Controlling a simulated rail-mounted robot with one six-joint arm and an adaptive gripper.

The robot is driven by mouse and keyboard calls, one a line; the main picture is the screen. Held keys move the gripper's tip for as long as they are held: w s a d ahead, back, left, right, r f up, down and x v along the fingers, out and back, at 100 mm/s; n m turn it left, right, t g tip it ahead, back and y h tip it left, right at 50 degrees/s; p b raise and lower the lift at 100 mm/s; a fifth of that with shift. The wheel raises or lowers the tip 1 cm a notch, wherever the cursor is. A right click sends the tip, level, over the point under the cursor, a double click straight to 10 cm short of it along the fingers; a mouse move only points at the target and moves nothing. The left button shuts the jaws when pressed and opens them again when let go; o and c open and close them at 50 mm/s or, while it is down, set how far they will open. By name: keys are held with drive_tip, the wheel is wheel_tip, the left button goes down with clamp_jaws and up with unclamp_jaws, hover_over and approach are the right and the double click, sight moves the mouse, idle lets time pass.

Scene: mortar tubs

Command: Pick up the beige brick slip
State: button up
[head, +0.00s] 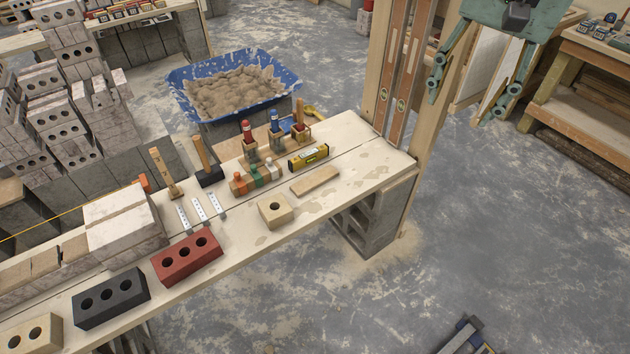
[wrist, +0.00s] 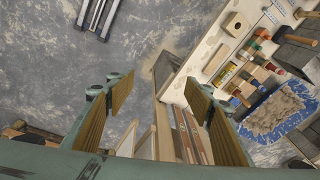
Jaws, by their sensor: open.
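The beige brick slip (head: 315,181) is a thin, flat, pale slab lying on the pale plank bench top, near its right end. It also shows in the wrist view (wrist: 216,60), toward the upper right. My gripper (head: 470,95) hangs at the upper right of the head view, to the right of the upright wooden post and well apart from the slip. In the wrist view my gripper (wrist: 158,92) has its two ribbed fingers spread wide with nothing between them.
A one-hole beige block (head: 275,211) and a yellow spirit level (head: 308,158) lie close to the slip. Upright wooden boards (head: 398,70) rise at the bench's right end. A blue mortar tub (head: 235,86) stands behind. Floor to the right is mostly clear.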

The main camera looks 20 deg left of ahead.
drive_tip(key=w+a+f+m, duration=0.1)
drive_tip(key=w+a+f, duration=0.6)
drive_tip(key=w+a, duration=0.25)
drive_tip(key=m+g+p, duration=0.2)
drive_tip(key=m, duration=0.1)
hover_over(316, 179)
wheel_tip(316, 179, down, 32)
drive_tip(key=shift+s+f+h, duration=0.15)
drive_tip(key=shift+f+h, duration=0.1)
drive_tip(key=shift+h, duration=0.05)
drive_tip(key=shift+b, duration=0.3)
wheel_tip(316, 179, down, 7)
drive_tip(key=shift+f+b, duration=0.2)
drive_tip(key=shift+b, duration=0.45)
drive_tip(key=shift+f, duration=0.55)
drive_tip(key=shift+f, duration=0.1)
